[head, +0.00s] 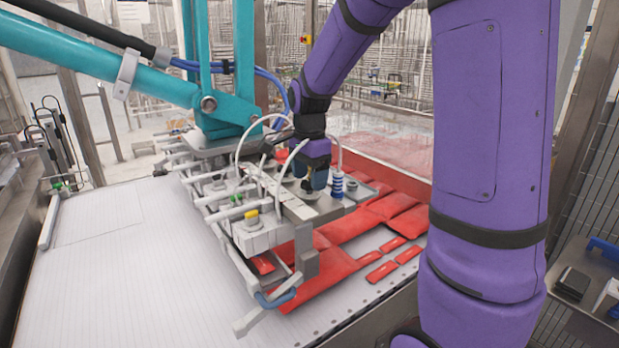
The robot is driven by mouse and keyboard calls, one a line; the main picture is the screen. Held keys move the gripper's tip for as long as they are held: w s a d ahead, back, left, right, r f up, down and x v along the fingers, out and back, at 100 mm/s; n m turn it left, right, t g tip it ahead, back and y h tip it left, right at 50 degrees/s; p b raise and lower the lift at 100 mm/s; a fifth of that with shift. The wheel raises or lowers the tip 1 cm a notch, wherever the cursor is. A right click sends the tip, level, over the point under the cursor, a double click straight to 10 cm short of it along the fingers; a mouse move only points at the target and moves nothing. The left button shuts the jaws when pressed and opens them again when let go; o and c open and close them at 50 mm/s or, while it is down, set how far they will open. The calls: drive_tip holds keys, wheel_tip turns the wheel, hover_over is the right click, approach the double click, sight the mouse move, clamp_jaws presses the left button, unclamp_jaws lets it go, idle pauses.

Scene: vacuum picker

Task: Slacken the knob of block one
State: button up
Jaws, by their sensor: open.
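The vacuum picker head (262,225) hangs low over the table from a teal arm, with grey blocks, bars, white hoses and small fittings. My gripper (318,188) is at the picker's right half, beside a blue and white ribbed suction piece (337,184). It is open; its fingertips are partly hidden and small, so I cannot tell whether they touch anything.
Red packets (375,222) lie under and right of the picker on the white table (120,270). The table's left side is clear. The teal arm (90,62) crosses the upper left. A blue-ended bar (272,298) sticks out at the front. A side shelf (585,282) stands far right.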

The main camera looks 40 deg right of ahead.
drive_tip(key=shift+f, duration=0.35)
drive_tip(key=c, duration=0.9)
